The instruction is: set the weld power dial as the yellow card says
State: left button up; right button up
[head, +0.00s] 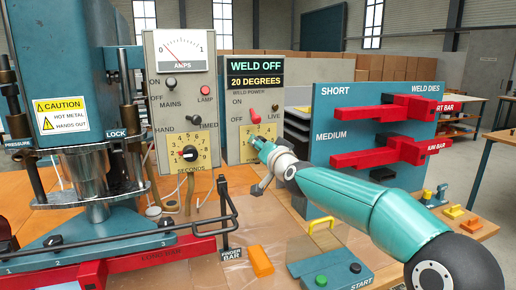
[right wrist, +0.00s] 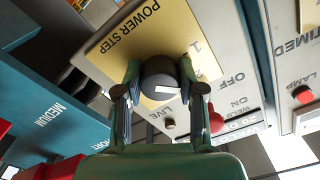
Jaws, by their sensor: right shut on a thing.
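The weld power dial (right wrist: 160,78) is a dark round knob with a white mark, on a yellow plate (right wrist: 110,42) lettered POWER STEP, in the right wrist view. Figures 1 and 2 show on the plate; the rest is hidden. My right gripper (right wrist: 160,95) is shut on the dial, one finger on each side. In the head view the gripper (head: 258,143) covers most of the dial, on the yellow plate (head: 269,130) of the grey weld panel (head: 240,110). The display (head: 256,74) reads WELD OFF, 20 DEGREES. I cannot make out a separate yellow instruction card. My left gripper is not in view.
A red ON/OFF knob (head: 255,116) and a LIVE lamp (head: 275,107) sit just above the dial. Left of it stands the AMPS panel with a SECONDS dial (head: 189,154). The weld die rack (head: 350,110) stands to the right. A START box (head: 330,270) is in front.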

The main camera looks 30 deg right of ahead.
dwell(0.3)
jog(key=o, duration=1.1)
jog(key=shift+o, duration=0.2)
jog(key=v, duration=1.2)
jog(key=shift+f, duration=0.1)
